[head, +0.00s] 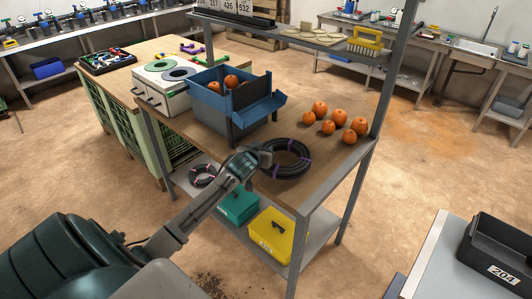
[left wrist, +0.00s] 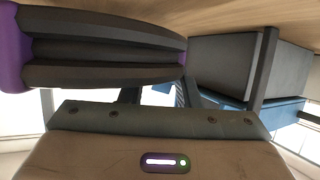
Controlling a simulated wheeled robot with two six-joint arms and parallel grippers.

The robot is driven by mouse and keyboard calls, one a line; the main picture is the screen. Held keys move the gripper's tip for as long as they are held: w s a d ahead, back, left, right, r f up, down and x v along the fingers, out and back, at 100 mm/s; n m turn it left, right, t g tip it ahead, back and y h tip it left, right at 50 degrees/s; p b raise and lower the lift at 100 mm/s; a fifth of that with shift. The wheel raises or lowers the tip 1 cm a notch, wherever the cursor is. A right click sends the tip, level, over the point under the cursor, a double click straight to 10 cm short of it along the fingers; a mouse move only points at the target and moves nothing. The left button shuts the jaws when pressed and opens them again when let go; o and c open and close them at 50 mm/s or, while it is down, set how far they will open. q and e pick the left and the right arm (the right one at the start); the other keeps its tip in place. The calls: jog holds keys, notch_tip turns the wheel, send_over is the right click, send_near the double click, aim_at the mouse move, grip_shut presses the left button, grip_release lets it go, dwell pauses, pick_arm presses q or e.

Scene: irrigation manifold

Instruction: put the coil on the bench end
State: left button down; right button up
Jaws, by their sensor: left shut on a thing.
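The coil (head: 287,174) is a black hose ring with purple ties, at the near right end of the wooden bench (head: 308,188). My left gripper (head: 261,156) is shut on the coil's left side. In the left wrist view the coil (left wrist: 105,50) fills the upper left as thick dark strands with a purple tie, close to the wooden surface. I cannot tell whether it rests on the bench or hangs just above it. My right gripper is not in view.
A blue bin (head: 225,105) with orange fruits stands behind the coil. Several loose orange fruits (head: 328,127) lie to the right. A grey post (head: 388,75) rises at the bench's right corner. Another coil (head: 203,176), a teal box (head: 238,205) and a yellow box (head: 277,238) are below.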

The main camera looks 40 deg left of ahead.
pick_arm(q)
jog(key=shift+w, duration=0.9)
notch_tip(320, 180, down, 3)
jog(key=shift+r+p, duration=0.1)
jog(key=shift+p, duration=0.65)
jog(key=shift+f, duration=0.4)
jog(key=c, duration=1.1)
grip_release()
jog(key=shift+s, duration=0.1)
jog(key=shift+s, duration=0.1)
jog(key=b+v, duration=0.2)
jog(key=v, duration=1)
